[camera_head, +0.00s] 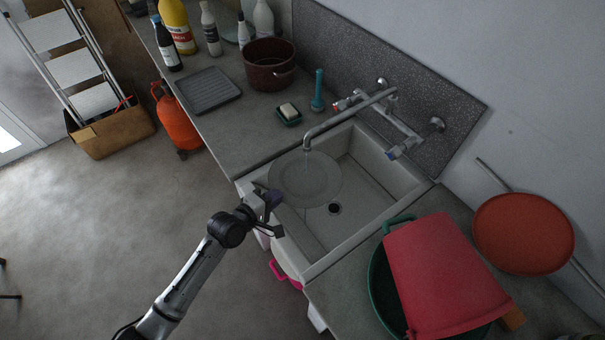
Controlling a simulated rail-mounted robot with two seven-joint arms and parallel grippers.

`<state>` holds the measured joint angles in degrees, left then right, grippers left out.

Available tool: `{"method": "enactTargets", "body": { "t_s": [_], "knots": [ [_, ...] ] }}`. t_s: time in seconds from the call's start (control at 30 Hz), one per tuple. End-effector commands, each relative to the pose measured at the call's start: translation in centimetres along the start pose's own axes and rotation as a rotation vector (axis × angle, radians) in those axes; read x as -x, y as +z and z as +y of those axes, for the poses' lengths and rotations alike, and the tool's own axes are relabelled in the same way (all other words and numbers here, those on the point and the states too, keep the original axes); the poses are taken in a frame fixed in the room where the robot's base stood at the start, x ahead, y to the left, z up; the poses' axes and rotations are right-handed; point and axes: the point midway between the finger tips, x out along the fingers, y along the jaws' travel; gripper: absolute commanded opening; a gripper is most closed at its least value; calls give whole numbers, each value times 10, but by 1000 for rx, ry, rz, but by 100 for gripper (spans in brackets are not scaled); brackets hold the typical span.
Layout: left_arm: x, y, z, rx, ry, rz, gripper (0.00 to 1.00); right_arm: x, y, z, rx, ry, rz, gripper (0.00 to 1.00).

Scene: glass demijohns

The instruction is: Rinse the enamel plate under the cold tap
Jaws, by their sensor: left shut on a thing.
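The enamel plate (306,180) is a pale grey disc inside the white sink (405,180), toward its left end. My left gripper (272,198) comes over the sink's front edge and is shut on the plate's near left rim; the jaws partly hide that rim. The wall tap (352,112) has a long metal spout whose outlet is above the plate's far part. Its blue-marked handle (392,154) is on the right and a red-marked one (340,104) on the left. I cannot clearly make out running water. My right gripper is not in view.
A soap dish (289,115), a blue brush (318,92), a brown pot (270,66) and a grey drainer (208,90) stand left of the sink. A red tub (440,275) over a green basin crowds the right counter. The sink's right part is clear around the drain.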

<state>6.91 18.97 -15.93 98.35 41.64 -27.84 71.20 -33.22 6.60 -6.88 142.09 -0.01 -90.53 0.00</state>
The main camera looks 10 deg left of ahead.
Motion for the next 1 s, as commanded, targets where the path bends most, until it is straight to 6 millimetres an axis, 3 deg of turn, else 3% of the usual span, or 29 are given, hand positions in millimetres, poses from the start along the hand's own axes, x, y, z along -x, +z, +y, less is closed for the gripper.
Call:
{"method": "enactTargets", "body": {
  "t_s": [1.0],
  "knots": [
    [0,-10,2,0,2,0,0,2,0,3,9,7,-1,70]
  ]
}}
